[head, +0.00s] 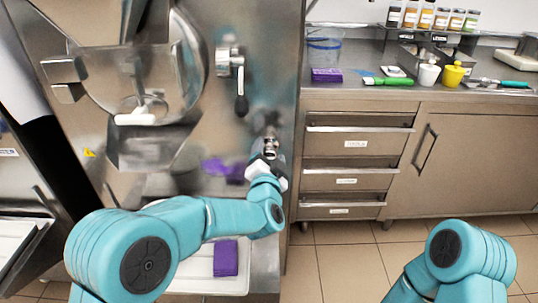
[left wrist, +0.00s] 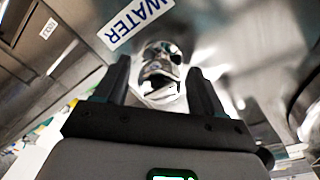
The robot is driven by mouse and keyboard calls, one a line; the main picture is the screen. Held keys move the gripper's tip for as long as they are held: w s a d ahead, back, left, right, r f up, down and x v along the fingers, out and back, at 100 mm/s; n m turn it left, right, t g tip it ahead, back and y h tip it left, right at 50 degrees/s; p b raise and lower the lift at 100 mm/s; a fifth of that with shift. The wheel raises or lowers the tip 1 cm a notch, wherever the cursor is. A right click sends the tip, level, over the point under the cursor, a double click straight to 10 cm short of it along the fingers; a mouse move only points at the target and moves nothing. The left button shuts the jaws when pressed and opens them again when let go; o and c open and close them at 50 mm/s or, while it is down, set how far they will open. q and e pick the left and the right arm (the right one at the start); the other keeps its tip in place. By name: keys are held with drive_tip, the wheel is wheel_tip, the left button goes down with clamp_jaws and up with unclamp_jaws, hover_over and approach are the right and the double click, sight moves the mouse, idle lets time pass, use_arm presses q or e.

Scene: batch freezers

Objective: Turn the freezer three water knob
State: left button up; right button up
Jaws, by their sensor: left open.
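The shiny metal water knob (left wrist: 161,62) shows in the left wrist view between the two dark fingers of my left gripper (left wrist: 160,85), beside a white WATER label (left wrist: 135,22). The fingers are open, with a gap on each side of the knob. I cannot tell how far they reach along it. In the head view the left gripper (head: 266,155) is at the right part of the steel freezer front (head: 205,160), and the knob is mostly hidden there. My right arm shows at the lower right, but its gripper is out of view.
A lever valve (head: 238,80) sticks out of the freezer above my left gripper. The freezer's round door (head: 150,75) and spout are to the left. A purple cloth (head: 226,258) lies on a tray below. A drawer counter (head: 355,145) stands at the right.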

use_arm(q)
drive_tip(key=c, duration=1)
drive_tip(key=shift+c, duration=0.2)
